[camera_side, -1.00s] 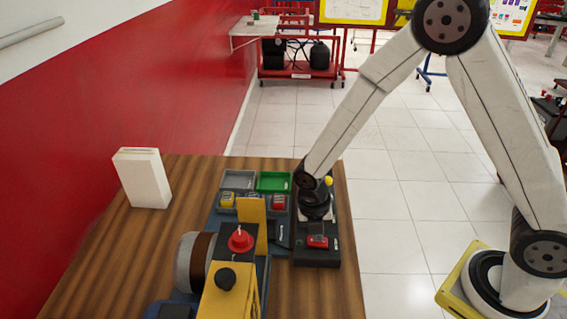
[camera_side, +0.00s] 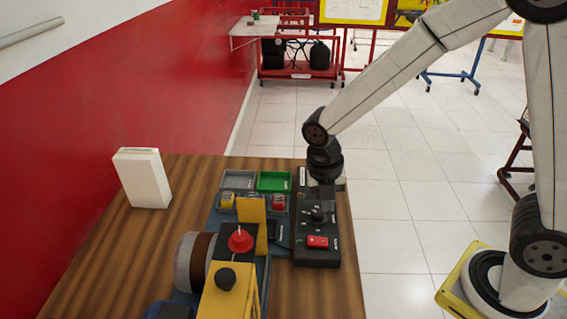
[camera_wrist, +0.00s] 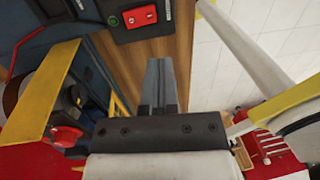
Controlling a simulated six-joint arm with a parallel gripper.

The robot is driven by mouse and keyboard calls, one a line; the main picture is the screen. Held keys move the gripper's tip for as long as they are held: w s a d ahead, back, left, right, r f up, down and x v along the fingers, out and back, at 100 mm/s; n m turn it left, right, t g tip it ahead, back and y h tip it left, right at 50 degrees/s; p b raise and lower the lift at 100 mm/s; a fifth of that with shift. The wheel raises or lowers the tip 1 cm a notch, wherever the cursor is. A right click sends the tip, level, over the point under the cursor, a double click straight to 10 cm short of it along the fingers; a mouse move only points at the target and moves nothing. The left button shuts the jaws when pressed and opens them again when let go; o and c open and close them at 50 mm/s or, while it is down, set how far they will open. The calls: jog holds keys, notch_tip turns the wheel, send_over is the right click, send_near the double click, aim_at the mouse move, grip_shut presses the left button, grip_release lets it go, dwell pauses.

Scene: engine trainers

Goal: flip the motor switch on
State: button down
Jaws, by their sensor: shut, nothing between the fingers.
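The black switch panel (camera_side: 318,258) lies along the right side of the wooden table. A red switch (camera_side: 317,242) sits at its near end, and a dark round knob (camera_side: 316,216) sits farther back on it. In the wrist view a red rocker switch (camera_wrist: 140,16) shows at the top edge, beside a small green button (camera_wrist: 113,20). My gripper (camera_wrist: 158,62) is shut and empty, its fingertips apart from the red switch in that view. In the side view my wrist stands at the panel's far end, and the fingertips are hard to make out. I cannot tell the switch's position.
Left of the panel stand a yellow bracket (camera_side: 253,223), a red knob (camera_side: 240,240), and green (camera_side: 273,181) and grey trays. A white box (camera_side: 143,178) stands at the table's left, near the red wall. The table's front left is clear.

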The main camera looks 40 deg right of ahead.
jog(key=shift+s+d+r, duration=0.1)
jog(key=shift+r, duration=0.9)
jog(key=shift+s+d+r, duration=0.1)
jog(key=shift+r, duration=0.85)
jog(key=s+d+f+m+t, duration=0.1)
jog(key=s+d+m+t, duration=0.1)
jog(key=m, duration=1.1)
jog(key=s+d+f+m+t+y, duration=0.1)
jog(key=d+m, duration=0.3)
jog(key=m, duration=1)
jog(key=shift+s+f+t, duration=0.4)
jog(key=shift+s+f, duration=0.1)
jog(key=shift+s, duration=0.4)
